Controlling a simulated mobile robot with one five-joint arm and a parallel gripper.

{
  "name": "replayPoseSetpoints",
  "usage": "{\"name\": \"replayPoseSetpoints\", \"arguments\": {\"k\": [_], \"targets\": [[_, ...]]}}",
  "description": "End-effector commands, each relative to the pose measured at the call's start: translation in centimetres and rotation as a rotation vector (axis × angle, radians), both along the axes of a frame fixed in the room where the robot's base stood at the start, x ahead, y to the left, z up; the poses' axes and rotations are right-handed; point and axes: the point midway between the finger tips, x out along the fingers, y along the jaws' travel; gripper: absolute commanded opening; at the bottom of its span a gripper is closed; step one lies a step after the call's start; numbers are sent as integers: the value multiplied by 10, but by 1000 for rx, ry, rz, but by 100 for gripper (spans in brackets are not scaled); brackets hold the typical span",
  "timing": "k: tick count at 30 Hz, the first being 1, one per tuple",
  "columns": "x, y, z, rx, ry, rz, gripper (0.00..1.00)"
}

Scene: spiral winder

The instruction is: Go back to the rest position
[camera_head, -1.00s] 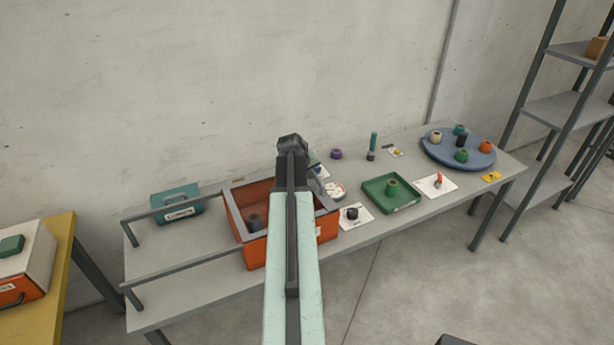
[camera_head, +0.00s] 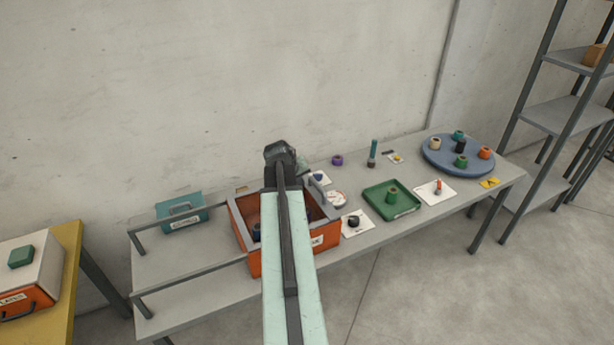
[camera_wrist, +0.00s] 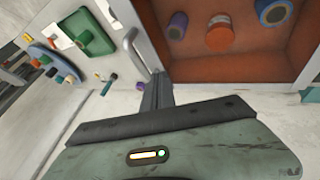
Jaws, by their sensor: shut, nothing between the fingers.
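My arm stretches up the middle of the head view, and its dark end with my gripper (camera_head: 282,158) is above the orange box's back area. In the wrist view my gripper (camera_wrist: 157,92) is shut with nothing in it. The orange box (camera_head: 256,264) stands on the grey table, partly hidden by my arm. In the wrist view, inside the box, an orange spool (camera_wrist: 220,36), a purple spool (camera_wrist: 178,25) and a blue-and-yellow spool (camera_wrist: 275,12) are seen.
A teal case (camera_head: 181,213) stands left of the box behind a rail. To the right are a green tray (camera_head: 391,208) with a green spool, a teal upright rod (camera_head: 373,150) and a blue round turntable (camera_head: 440,165) with several spools. A yellow table (camera_head: 66,262) is at far left.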

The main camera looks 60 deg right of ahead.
Motion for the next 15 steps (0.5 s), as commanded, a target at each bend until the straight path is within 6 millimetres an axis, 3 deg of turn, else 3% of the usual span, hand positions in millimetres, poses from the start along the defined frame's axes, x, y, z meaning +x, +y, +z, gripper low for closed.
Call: {"name": "replayPoseSetpoints", "arguments": {"k": [1,4,15], "targets": [[-1,9,21,1,1,2,0],[-1,19,34,1,1,2,0],[-1,29,43,3,0,-1,0]]}}
